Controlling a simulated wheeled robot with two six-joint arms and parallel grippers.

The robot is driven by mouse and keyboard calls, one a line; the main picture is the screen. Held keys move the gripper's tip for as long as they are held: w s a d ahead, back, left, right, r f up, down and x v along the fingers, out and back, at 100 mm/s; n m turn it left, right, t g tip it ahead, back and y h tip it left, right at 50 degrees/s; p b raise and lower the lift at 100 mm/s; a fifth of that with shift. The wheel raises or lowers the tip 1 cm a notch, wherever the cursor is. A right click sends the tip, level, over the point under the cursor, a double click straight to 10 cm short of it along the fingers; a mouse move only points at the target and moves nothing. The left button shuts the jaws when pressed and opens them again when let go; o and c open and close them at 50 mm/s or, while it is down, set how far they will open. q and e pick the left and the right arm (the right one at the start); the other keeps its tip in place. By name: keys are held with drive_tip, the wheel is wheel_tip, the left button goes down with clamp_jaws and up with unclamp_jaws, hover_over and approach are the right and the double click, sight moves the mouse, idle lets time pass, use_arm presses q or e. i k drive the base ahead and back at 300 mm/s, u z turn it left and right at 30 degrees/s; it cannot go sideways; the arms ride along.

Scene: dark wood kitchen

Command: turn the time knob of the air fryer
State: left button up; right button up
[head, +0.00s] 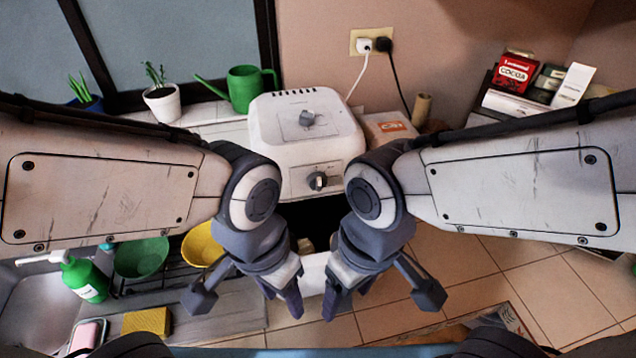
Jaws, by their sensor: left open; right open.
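The air fryer (265,135) is a white boxy appliance on the counter at the upper middle. A grey knob (307,118) sits on its sloped top panel, and a dark knob (317,181) sits on its front face. Their labels are too small to read, so I cannot tell which one sets the time. My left gripper (247,301) is open and empty, in front of and below the air fryer. My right gripper (381,299) is open and empty to its right. Both are apart from both knobs. A pale object between the grippers is partly hidden.
A green watering can (245,88) and a potted plant (162,102) stand left of the air fryer. A white box with an orange label (390,127) is close on its right. Bowls, a soap bottle (84,280) and sponges lie lower left.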

sight(317, 180)
drive_tip(key=z, duration=0.05)
drive_tip(key=k, duration=1.15)
drive_tip(key=u, duration=0.7)
drive_tip(key=i, duration=1.05)
drive_tip(key=z, duration=0.6)
